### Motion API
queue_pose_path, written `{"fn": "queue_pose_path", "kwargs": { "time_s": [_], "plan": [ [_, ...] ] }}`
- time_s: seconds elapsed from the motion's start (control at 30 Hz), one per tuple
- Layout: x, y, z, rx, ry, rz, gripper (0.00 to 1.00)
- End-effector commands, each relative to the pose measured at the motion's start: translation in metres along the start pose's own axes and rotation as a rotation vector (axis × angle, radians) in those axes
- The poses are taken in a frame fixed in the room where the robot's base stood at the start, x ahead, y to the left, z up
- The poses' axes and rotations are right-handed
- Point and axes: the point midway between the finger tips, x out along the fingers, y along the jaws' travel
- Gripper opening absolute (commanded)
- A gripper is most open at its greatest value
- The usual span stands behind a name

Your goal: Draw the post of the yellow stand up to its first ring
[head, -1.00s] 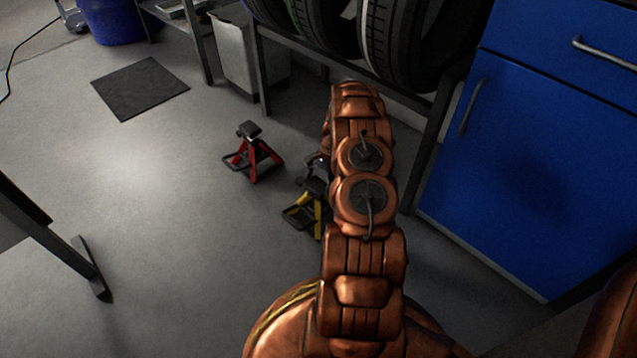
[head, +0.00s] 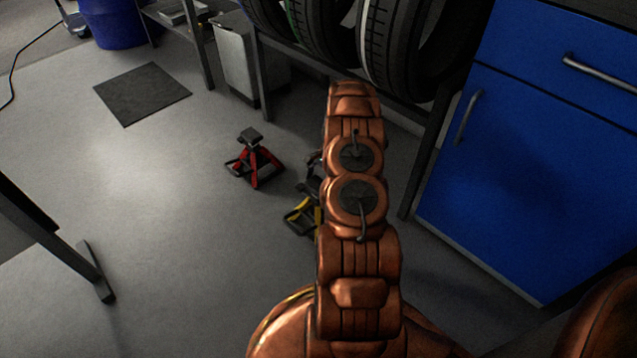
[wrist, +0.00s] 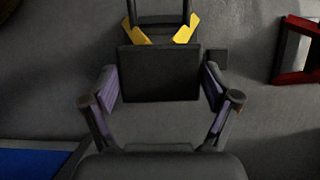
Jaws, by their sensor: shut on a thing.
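The yellow stand (head: 298,219) is on the floor in the head view, mostly hidden behind my arm. In the wrist view its yellow legs (wrist: 188,29) show at the top, beyond its dark square head plate (wrist: 160,82). My gripper (wrist: 160,70) has one finger on each side of this plate and is shut on the head of the stand. The post and its rings are hidden beneath the plate, so I cannot tell its height.
A red stand (head: 258,168) is on the floor left of the yellow one. A blue cabinet (head: 530,180) is at the right. A tyre rack with tyres (head: 390,45) is behind. A dark mat (head: 142,93) lies at the back left. The left floor is mostly clear.

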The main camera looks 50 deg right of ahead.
Motion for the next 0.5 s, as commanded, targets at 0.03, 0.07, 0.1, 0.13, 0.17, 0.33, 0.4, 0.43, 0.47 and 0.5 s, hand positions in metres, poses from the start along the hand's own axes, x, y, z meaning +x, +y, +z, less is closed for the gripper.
{"fn": "queue_pose_path", "kwargs": {
  "time_s": [0.03, 0.07, 0.1, 0.13, 0.17, 0.33, 0.4, 0.43, 0.47, 0.5],
  "plan": [
    [0.0, 0.0002, -0.0013, 0.001, 0.002, -0.001, 0.24],
    [0.0001, 0.0002, -0.0013, 0.001, 0.002, -0.001, 0.24],
    [0.0001, 0.0002, -0.0014, 0.001, 0.002, -0.001, 0.24],
    [0.0002, 0.0003, -0.0014, 0.002, 0.002, -0.001, 0.24],
    [0.0002, 0.0003, -0.0014, 0.001, 0.002, -0.001, 0.24],
    [0.0004, 0.0004, -0.0013, 0.001, 0.002, -0.001, 1.0],
    [0.0006, 0.0004, -0.0012, 0.001, 0.001, 0.0, 1.0],
    [0.0007, 0.0004, -0.0011, 0.001, 0.001, 0.0, 1.0],
    [0.0007, 0.0004, -0.0011, 0.001, 0.001, 0.0, 1.0],
    [0.0008, 0.0004, -0.001, 0.001, 0.001, 0.0, 1.0]
  ]
}}
